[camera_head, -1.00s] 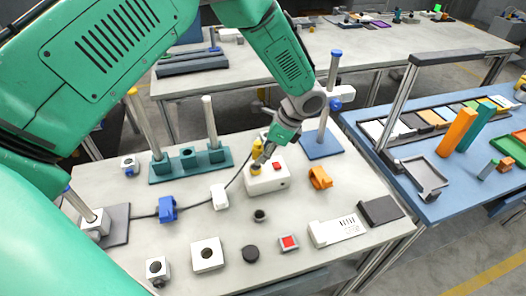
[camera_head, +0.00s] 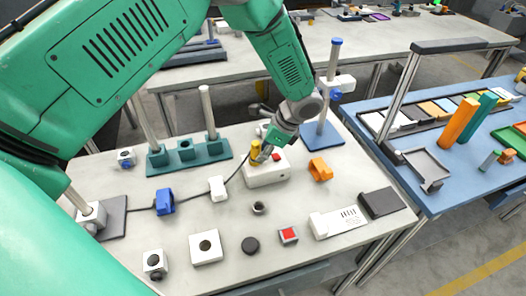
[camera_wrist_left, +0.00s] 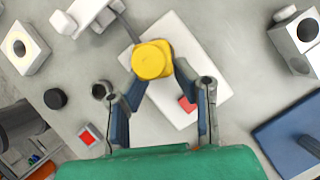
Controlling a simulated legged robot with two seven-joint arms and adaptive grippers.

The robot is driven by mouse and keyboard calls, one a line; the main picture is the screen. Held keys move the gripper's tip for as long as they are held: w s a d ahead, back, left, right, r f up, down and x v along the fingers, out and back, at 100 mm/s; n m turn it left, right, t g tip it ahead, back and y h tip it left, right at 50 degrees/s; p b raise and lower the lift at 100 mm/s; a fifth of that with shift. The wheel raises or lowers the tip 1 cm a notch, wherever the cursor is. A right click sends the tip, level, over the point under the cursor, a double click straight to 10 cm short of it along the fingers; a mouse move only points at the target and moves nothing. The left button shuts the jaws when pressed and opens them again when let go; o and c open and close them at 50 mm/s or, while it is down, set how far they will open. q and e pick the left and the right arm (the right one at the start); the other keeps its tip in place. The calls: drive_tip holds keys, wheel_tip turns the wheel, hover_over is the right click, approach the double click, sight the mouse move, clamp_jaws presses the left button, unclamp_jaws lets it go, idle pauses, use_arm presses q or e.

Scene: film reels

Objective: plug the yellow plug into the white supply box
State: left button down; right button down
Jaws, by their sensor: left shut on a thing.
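The white supply box (camera_head: 266,177) stands on the grey bench in the head view, with a red button (camera_head: 277,157) on top. My left gripper (camera_head: 264,155) is shut on the yellow plug (camera_head: 255,149) over the box's left part. In the wrist view the plug (camera_wrist_left: 152,60) shows between the two fingers, with the box (camera_wrist_left: 208,72) beneath it. The plug hides the socket, so I cannot tell whether it is seated. A dark cable (camera_head: 236,176) runs left through a white clip (camera_head: 217,188) and a blue clip (camera_head: 165,202). My right gripper is not in view.
An orange clip (camera_head: 320,169) lies right of the box. A blue-based post (camera_head: 333,80) and a teal stand (camera_head: 186,158) rise behind. A red-button block (camera_head: 288,235), a black knob (camera_head: 250,244) and a white socket block (camera_head: 206,247) stand in front.

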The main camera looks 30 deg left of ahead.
use_arm(q)
drive_tip(key=c, duration=1.2)
unclamp_jaws()
drive_tip(key=shift+d, duration=0.15)
drive_tip(key=shift+w, duration=0.1)
drive_tip(key=v, duration=1.1)
drive_tip(key=shift+r, duration=0.3)
